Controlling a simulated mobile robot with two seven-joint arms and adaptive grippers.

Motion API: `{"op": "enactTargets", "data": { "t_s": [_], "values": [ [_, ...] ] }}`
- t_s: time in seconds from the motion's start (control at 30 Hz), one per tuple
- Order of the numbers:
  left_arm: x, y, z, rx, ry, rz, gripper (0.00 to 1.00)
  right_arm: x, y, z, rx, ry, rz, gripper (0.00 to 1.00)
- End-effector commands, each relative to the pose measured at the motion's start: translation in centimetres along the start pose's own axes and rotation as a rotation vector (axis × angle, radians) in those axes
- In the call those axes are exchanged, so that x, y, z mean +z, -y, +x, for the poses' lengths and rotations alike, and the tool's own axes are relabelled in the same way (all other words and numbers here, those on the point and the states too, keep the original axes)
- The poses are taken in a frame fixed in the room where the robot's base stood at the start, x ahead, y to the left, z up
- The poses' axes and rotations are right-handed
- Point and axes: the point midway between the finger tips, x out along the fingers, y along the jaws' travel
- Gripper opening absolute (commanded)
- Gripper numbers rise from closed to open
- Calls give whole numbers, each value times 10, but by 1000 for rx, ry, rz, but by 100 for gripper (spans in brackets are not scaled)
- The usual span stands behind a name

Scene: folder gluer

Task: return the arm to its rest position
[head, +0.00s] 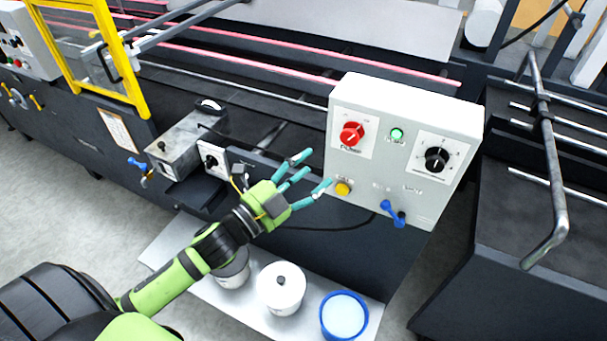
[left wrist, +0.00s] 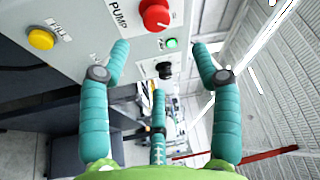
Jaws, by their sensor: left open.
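My left arm comes in from the lower left in the head view. Its green gripper (head: 306,180) has teal fingers spread open and empty, just left of the white control box (head: 372,100). In the left wrist view the open fingers (left wrist: 158,70) point toward the panel, with nothing between them. A fingertip appears close to the yellow button (head: 343,188) in the head view; whether it touches cannot be told. The red pump knob (head: 351,134) and the yellow button (left wrist: 41,39) also show near the fingers. My right gripper is not in view.
The box also bears a green light (head: 397,135), a black dial (head: 437,158) and a blue lever (head: 392,212). Below the arm, white pots (head: 281,290) and a blue-rimmed bucket (head: 344,316) stand on a pale plate. A bent metal bar (head: 550,160) rises at right. Floor at left is clear.

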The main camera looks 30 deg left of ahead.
Motion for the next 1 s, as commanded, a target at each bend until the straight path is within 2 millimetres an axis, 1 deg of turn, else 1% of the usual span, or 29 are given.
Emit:
{"op": "enactTargets", "data": {
  "t_s": [0.1,0.2,0.67,0.73,0.77,0.87,0.97,1.0],
  "values": [
    [0,0,-8,1,1,0,64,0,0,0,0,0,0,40],
    [-1,0,-11,0,0,1,64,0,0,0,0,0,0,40],
    [0,0,-11,-1,0,1,64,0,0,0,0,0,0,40],
    [3,-4,-12,5,9,-6,64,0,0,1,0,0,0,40],
    [6,-8,-12,11,17,-13,64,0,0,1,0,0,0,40],
    [30,-38,-15,53,79,-64,64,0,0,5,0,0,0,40],
    [66,-90,-25,124,184,-155,64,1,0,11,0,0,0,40],
    [82,-115,-32,157,236,-201,64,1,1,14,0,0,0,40]
  ]
}}
